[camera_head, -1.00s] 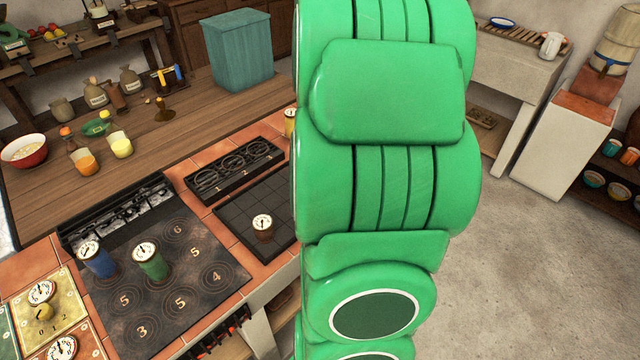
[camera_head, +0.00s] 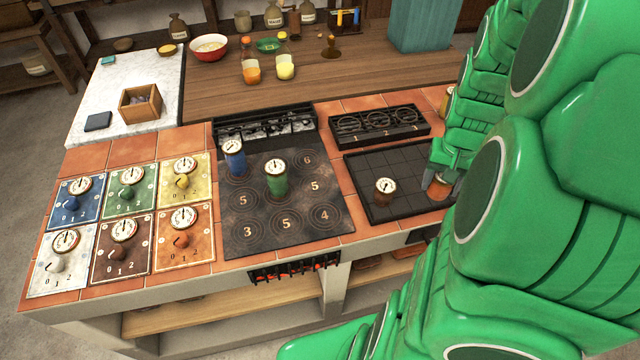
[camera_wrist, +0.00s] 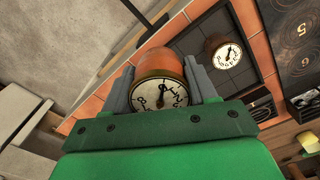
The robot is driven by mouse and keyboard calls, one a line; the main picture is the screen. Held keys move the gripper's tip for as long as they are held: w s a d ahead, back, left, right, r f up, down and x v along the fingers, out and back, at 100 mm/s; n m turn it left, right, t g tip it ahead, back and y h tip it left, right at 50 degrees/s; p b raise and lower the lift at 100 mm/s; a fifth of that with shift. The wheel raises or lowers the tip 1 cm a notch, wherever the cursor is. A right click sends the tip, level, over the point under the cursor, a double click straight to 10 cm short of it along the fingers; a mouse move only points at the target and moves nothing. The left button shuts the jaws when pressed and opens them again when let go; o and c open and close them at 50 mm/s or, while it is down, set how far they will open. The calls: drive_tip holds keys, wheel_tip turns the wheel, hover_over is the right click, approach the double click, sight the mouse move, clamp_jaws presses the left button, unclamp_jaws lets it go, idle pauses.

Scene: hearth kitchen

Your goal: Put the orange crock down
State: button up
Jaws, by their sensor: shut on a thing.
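My gripper (camera_head: 446,182) is shut on the orange crock (camera_head: 438,187), at the right end of the dark gridded tray (camera_head: 408,157). In the wrist view the orange crock (camera_wrist: 156,66) sits between the two grey fingers, its white dial lid facing the camera. The crock is at or over the tray's right edge and the tiles beside it. I cannot tell whether its base touches anything. My green arm hides the area to its right.
A brown crock (camera_head: 384,190) stands on the tray, left of my gripper. A blue crock (camera_head: 234,158) and a green crock (camera_head: 276,178) stand on the dark numbered hob (camera_head: 285,222). A rack (camera_head: 378,124) marked 1, 2, 3 lies behind the tray. Coloured dial panels (camera_head: 128,190) are at the left.

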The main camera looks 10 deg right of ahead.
drive_tip(key=w+a, duration=0.2)
drive_tip(key=a, duration=1)
drive_tip(key=w+a, duration=0.3)
drive_tip(key=a, duration=0.9)
approach(315, 186)
drive_tip(key=shift+s+f+n, duration=0.4)
drive_tip(key=shift+s+f, duration=0.1)
drive_tip(key=shift+s, duration=0.25)
drive_tip(key=shift+w+f, duration=0.65)
drive_tip(key=shift+f, duration=0.05)
drive_tip(key=shift+w+f, duration=0.15)
drive_tip(key=shift+f, duration=1.55)
drive_tip(key=shift+f, duration=0.15)
